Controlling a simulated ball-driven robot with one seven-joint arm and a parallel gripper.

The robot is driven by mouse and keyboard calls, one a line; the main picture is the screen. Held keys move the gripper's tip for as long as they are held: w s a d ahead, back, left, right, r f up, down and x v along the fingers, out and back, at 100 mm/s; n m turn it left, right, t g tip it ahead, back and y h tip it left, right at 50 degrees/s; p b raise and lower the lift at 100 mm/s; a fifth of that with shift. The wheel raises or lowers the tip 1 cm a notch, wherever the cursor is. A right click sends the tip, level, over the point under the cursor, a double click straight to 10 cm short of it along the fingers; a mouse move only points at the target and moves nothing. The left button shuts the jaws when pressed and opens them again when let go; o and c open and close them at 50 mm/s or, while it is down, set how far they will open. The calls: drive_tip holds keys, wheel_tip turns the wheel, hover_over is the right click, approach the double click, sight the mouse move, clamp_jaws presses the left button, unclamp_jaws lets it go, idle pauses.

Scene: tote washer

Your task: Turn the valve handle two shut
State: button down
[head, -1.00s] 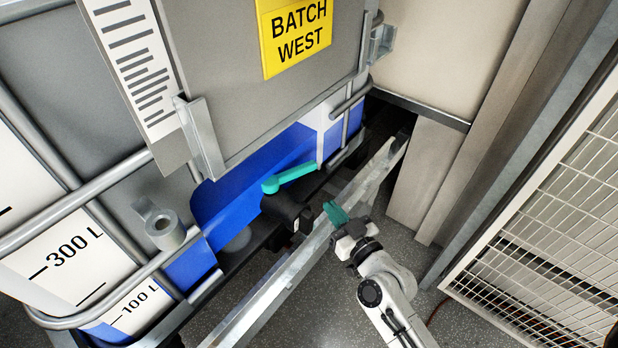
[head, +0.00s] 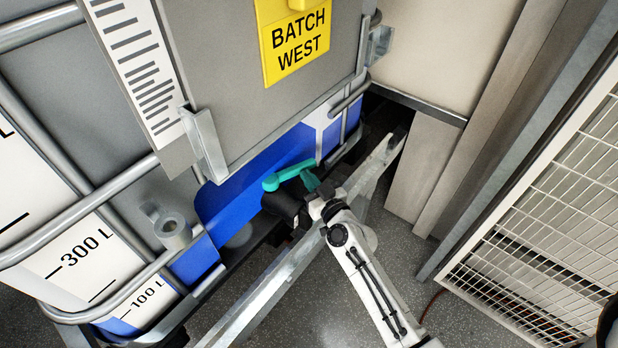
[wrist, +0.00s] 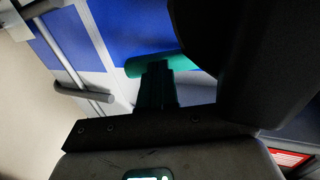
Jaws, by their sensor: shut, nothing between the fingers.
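The teal valve handle (head: 288,174) is a lever on top of a black valve body (head: 284,204) at the foot of the blue-and-grey tank. It points to the upper right in the head view, roughly along the tank's front face. In the wrist view the green lever (wrist: 150,64) lies just beyond the fingertips (wrist: 158,72), and a large dark shape hides the right side.
A metal rail (head: 268,290) runs diagonally in front of the valve, beneath my arm. A "BATCH WEST" sign (head: 296,42) hangs on the tank's panel above. A white mesh panel (head: 550,210) stands at the right, with open floor between.

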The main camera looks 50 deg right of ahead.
drive_tip(key=w+d+y+b, duration=0.1)
drive_tip(key=b, duration=0.3)
drive_tip(key=w+d+n+y+b, duration=0.1)
drive_tip(key=w+b, duration=0.1)
drive_tip(key=b, duration=0.3)
drive_tip(key=shift+f+n+t, duration=0.1)
drive_tip(key=shift+n+t, duration=0.2)
drive_tip(key=shift+w+r, duration=0.1)
drive_tip(key=shift+r, duration=0.1)
drive_tip(key=shift+b, duration=0.3)
